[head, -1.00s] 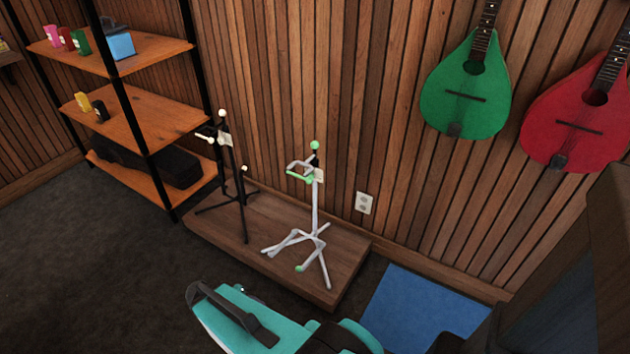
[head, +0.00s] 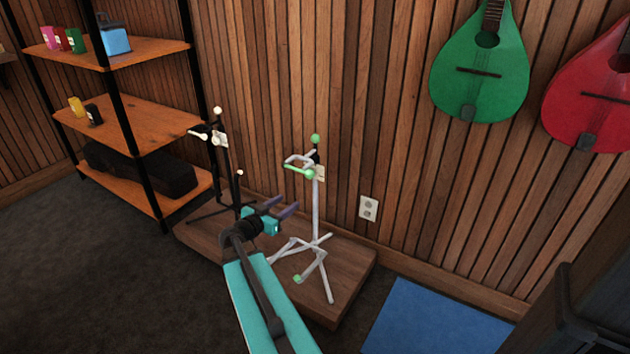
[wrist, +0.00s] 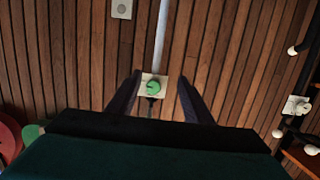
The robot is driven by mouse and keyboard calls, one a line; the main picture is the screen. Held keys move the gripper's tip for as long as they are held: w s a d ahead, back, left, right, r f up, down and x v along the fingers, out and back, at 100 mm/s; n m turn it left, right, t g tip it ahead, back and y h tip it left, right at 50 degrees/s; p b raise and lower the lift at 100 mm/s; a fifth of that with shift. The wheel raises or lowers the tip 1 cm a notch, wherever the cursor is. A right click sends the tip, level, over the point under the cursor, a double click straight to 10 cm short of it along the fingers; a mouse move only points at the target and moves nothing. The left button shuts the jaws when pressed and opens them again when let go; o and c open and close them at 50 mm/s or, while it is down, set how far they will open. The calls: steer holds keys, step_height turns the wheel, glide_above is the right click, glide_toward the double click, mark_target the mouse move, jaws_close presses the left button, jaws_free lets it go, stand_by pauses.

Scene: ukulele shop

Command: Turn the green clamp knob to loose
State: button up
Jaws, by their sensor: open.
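The green clamp knob (head: 307,174) is partway up the white stand (head: 316,210), beside a small pale plate. In the wrist view the round green knob (wrist: 153,87) shows in front of that plate, between my two fingers in the picture. I cannot read the knob's setting. My gripper (head: 281,206) is open and empty, below and to the left of the knob in the head view and apart from it. The dark fingers (wrist: 160,80) also show in the wrist view, one on each side of the knob.
The stand is on a low wooden platform (head: 345,270). A black stand (head: 228,165) with white knobs is to its left. An orange-shelved rack (head: 135,125) stands further left. Green (head: 482,75) and red (head: 590,95) instruments hang at right. A blue mat (head: 435,318) lies on the floor.

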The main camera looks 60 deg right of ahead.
steer(key=d+r+m+h+b, duration=0.1)
steer(key=d+r+h+b, duration=0.1)
steer(key=d+r, duration=0.2)
steer(key=shift+s+d+r+m, duration=0.2)
steer(key=shift+s+r+m, duration=0.1)
steer(key=shift+s+m, duration=0.15)
steer(key=shift+d, duration=0.15)
steer(key=d+b, duration=0.1)
steer(key=d, duration=1.2)
steer(key=shift+d+b, duration=0.3)
steer(key=shift+b, duration=0.1)
steer(key=c, duration=1)
